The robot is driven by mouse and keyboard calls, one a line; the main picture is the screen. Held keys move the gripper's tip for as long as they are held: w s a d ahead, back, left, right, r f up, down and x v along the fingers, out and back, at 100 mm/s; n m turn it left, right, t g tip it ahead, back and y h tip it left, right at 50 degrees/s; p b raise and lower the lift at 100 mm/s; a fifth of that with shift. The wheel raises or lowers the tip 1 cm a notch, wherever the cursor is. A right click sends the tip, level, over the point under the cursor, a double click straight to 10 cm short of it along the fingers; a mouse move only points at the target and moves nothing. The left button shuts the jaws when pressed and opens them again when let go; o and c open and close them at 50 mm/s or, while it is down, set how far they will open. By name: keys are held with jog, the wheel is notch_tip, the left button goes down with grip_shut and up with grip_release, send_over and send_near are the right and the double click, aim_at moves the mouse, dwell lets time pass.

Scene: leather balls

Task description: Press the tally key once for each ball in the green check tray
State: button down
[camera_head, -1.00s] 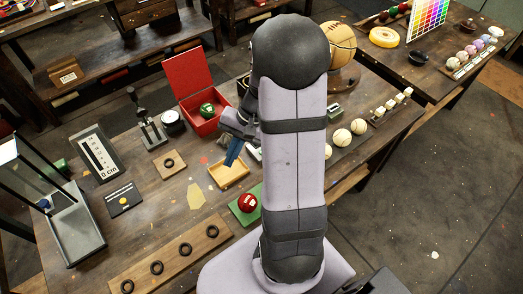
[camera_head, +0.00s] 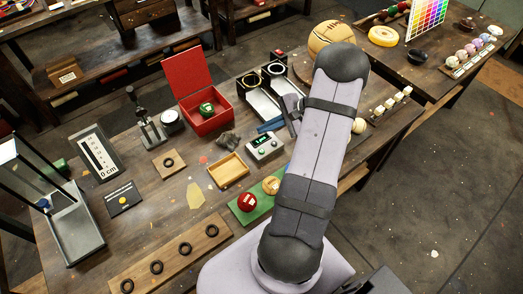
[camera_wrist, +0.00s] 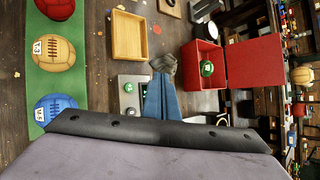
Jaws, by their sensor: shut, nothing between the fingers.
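The green check tray (camera_head: 236,213) lies on the bench in front of my arm. In the head view a red ball (camera_head: 247,202) and a tan ball (camera_head: 271,185) show on it; my arm covers its right part. The wrist view shows red, tan (camera_wrist: 54,52) and blue (camera_wrist: 56,107) balls in a row on the green tray (camera_wrist: 36,88). A grey box (camera_head: 265,147) with a lit green display and small buttons, seemingly the tally device, stands behind the tray. It also shows in the wrist view (camera_wrist: 127,100). My gripper (camera_head: 262,128) is shut and empty, its blue fingers (camera_wrist: 161,80) beside the box.
An empty wooden tray (camera_head: 229,171) stands left of the box. A dark crumpled thing (camera_head: 228,141) lies near the fingertips. An open red box (camera_head: 207,122) holds a green ball. Two metal channels with rings (camera_head: 262,104) stand behind my gripper. The wood between tray and ring board is mostly clear.

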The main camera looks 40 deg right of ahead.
jog(key=shift+f, duration=0.1)
jog(key=shift+f+b, duration=3.1)
jog(key=shift+f, duration=1.25)
jog(key=shift+f, duration=0.2)
jog(key=shift+f+b, duration=0.2)
jog(key=shift+b, duration=0.3)
jog(key=shift+f+b, duration=0.4)
jog(key=shift+f, duration=0.05)
jog(key=shift+r, duration=0.2)
jog(key=shift+r+p, duration=0.55)
jog(key=shift+r, duration=0.15)
jog(key=shift+r+p, duration=1.65)
jog(key=shift+r, duration=0.85)
